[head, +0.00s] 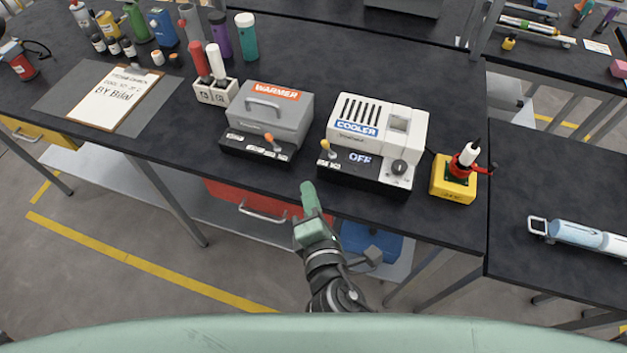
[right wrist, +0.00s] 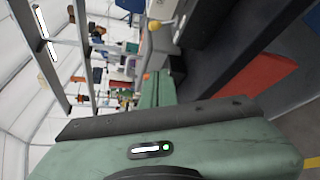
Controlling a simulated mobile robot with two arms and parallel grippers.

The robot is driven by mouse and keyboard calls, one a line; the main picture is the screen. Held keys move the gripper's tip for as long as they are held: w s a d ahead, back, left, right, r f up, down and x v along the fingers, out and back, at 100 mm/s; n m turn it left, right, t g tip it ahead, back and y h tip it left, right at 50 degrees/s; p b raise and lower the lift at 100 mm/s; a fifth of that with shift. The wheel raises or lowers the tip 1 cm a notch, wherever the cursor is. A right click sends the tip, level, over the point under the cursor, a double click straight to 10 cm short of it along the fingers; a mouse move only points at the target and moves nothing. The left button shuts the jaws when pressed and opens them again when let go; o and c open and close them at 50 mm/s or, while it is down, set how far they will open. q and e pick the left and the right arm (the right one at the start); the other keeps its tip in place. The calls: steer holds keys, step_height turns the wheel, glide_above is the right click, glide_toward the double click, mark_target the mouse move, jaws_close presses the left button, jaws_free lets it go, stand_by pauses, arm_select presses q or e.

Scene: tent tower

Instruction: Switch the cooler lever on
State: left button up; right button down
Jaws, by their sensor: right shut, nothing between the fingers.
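The white cooler (head: 405,122) with a blue COOLER label stands on the black bench, and its display (head: 360,158) reads OFF. Its lever (head: 326,146), with a yellow knob, is at the front left of its black base. In the right wrist view a yellow knob (right wrist: 154,24) shows beyond the fingers. My right gripper (head: 308,190) is shut and empty, in front of the bench edge, below and slightly left of the lever in the head view and apart from it. My left gripper is in no view.
The grey warmer (head: 290,112), with an orange-knobbed lever (head: 270,139), stands left of the cooler. A yellow box (head: 453,185) with a red and white top stands at its right. Bottles and a clipboard (head: 117,97) are at the left. A red drawer (head: 250,199) is under the bench.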

mark_target(328, 148)
steer(key=p+x, duration=0.1)
steer(key=x, duration=0.6)
steer(key=shift+w+r, duration=0.15)
steer(key=shift+w, duration=0.1)
steer(key=shift+w+d+r+p, duration=0.15)
steer(key=shift+w+d+p, duration=0.4)
steer(key=shift+p, duration=0.1)
steer(key=shift+w+d+r+p, duration=0.15)
steer(key=shift+w+d+p, duration=0.4)
steer(key=shift+d+p, duration=0.05)
steer(key=shift+w+d, duration=0.15)
steer(key=shift+d, duration=0.35)
steer(key=shift+a, duration=0.1)
